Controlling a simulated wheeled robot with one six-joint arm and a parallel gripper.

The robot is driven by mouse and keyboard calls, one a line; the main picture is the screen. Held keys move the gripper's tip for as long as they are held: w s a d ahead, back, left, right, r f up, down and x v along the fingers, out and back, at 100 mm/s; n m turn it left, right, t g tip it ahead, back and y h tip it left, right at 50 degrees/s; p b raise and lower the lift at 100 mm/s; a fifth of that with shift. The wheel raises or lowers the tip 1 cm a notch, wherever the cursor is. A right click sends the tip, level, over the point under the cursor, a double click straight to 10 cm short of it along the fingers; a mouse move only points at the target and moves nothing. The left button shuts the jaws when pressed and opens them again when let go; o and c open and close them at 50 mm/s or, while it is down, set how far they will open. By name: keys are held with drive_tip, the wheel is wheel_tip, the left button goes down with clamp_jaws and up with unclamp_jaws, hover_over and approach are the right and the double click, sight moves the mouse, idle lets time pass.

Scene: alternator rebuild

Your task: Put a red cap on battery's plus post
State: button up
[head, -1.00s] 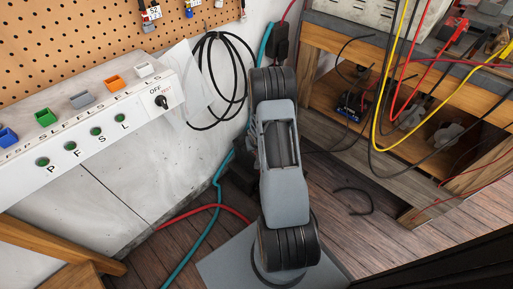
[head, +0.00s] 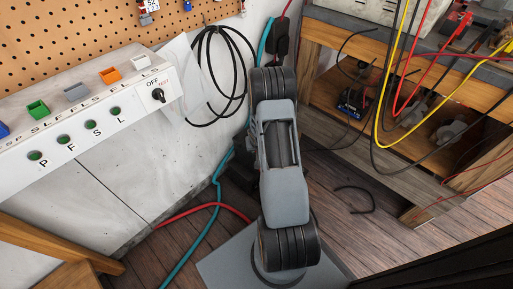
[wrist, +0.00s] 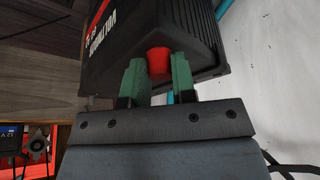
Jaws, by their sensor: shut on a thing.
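In the wrist view the two green fingers of my gripper (wrist: 158,72) are closed on a red cap (wrist: 159,58), which sits between their tips. A black battery (wrist: 190,25) with white lettering and a red stripe is right behind the cap. The cap overlaps the battery's lower edge in the picture; I cannot tell whether they touch. The plus post is not visible. In the head view my own arm covers the middle, and the gripper, the cap and the battery are hidden behind it.
A white test panel (head: 85,140) with coloured sockets stands at left. A wooden bench (head: 420,60) with red, yellow and black leads is at right. A teal hose (head: 205,230) and a red hose (head: 175,218) lie on the wooden floor. A wall (wrist: 285,70) is close at right in the wrist view.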

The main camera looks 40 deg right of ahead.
drive_tip(key=o, duration=0.8)
drive_tip(key=p+v, duration=0.7)
drive_tip(key=v, duration=0.6)
drive_tip(key=shift+s+a+r, duration=0.1)
drive_tip(key=shift+s+r, duration=0.05)
drive_tip(key=shift+r, duration=0.25)
